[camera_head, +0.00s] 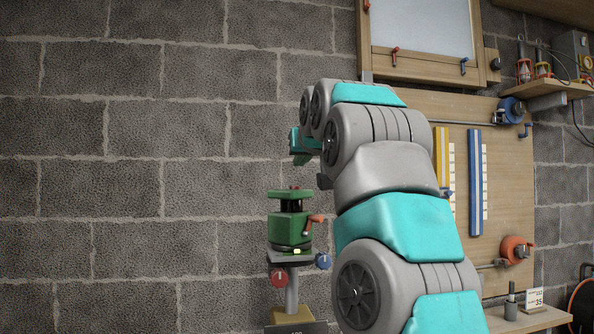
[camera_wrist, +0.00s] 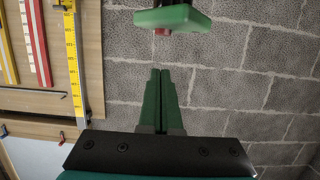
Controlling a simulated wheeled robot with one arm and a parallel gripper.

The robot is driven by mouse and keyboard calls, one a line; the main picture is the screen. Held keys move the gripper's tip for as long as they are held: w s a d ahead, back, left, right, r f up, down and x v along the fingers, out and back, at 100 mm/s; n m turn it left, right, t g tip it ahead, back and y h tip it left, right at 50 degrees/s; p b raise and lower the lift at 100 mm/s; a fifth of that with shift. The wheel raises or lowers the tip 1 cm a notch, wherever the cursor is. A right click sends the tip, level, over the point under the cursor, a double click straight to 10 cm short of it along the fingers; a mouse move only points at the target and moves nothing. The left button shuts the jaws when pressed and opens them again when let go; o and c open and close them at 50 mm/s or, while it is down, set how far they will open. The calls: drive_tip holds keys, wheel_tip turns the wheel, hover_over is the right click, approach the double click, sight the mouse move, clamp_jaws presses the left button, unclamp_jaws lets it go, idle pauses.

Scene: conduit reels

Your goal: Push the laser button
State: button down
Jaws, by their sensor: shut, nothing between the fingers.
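The green laser device (camera_head: 290,222) stands upright on a grey post in the head view. A small red part, apparently the button (camera_head: 294,187), sits on its top plate. In the wrist view, which looks upside down, the device's green top plate (camera_wrist: 172,17) is at the top edge, with the red part (camera_wrist: 162,32) against it. My gripper (camera_wrist: 160,72) is shut and empty, its green fingers together. The fingertips point toward the red part with a visible gap. In the head view, the arm's end is just above the device, and the fingers are mostly hidden.
A red knob (camera_head: 279,276) and a blue knob (camera_head: 323,261) flank the post under the device. A wooden tool board (camera_head: 510,190) with yellow and blue rails is to the right, behind my arm. A block wall is behind. Left of the device is clear.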

drive_tip(key=v, duration=0.6)
drive_tip(key=shift+s+b, duration=0.25)
drive_tip(key=shift+b, duration=0.2)
drive_tip(key=shift+d, duration=0.1)
idle(1.7)
